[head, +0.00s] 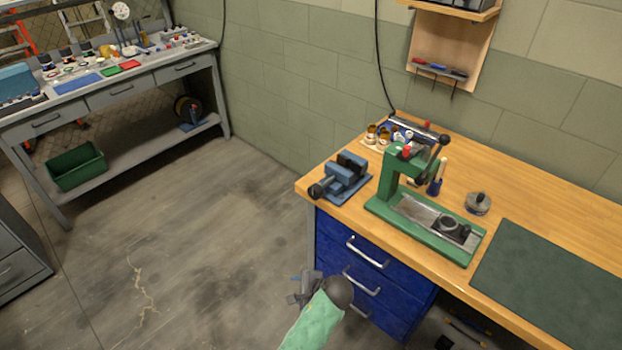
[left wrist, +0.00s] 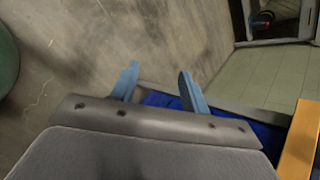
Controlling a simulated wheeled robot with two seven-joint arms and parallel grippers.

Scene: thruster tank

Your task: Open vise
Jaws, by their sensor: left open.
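The blue vise (head: 346,178) with dark jaw blocks sits at the near left corner of the wooden workbench. Its dark round handle end (head: 316,191) points left over the bench edge. I cannot tell how wide its jaw gap is. My left gripper (head: 298,282) is below and in front of the vise, beside the blue drawers and apart from the bench top. In the left wrist view its two blue fingers (left wrist: 158,68) are spread with nothing between them. The vise does not show there. My right gripper is not in view.
A green press (head: 398,185) stands right of the vise, with small jars (head: 378,134) behind. A round metal part (head: 477,203) and a dark green mat (head: 553,283) lie further right. Blue drawers (head: 345,262) with protruding handles are under the bench top. The floor (head: 215,230) left of it is clear.

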